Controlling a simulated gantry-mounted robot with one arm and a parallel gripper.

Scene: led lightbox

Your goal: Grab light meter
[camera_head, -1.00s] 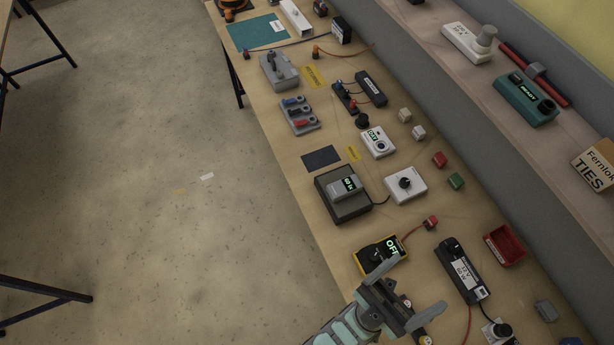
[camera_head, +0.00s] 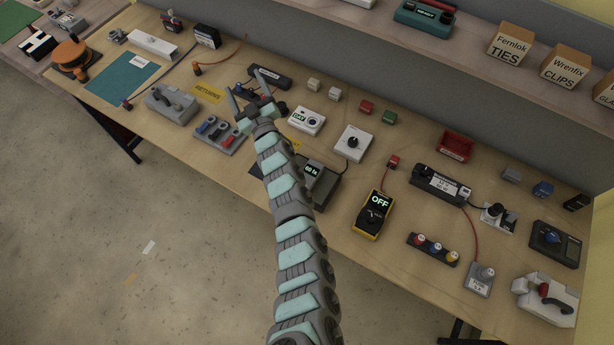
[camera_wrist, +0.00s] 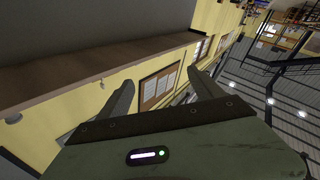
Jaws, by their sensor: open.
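A grey handheld meter with a lit display (camera_head: 312,169), which I take for the light meter, sits on a dark box (camera_head: 327,190) on the bench in the head view. My arm crosses in front of both and hides their left part. My gripper (camera_head: 244,80) is open above the bench, beyond the meter to the upper left, near a black bar-shaped device. Its open fingers also show in the wrist view (camera_wrist: 160,80) with nothing held between them. The wrist camera faces a wall and the room, so the meter is not in that view.
Around the meter stand a white DAY unit (camera_head: 307,121), a white knob unit (camera_head: 353,142) and a yellow multimeter reading OFF (camera_head: 373,214). A grey switch block (camera_head: 218,134) lies left of my arm. A shelf (camera_head: 470,55) runs along the back.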

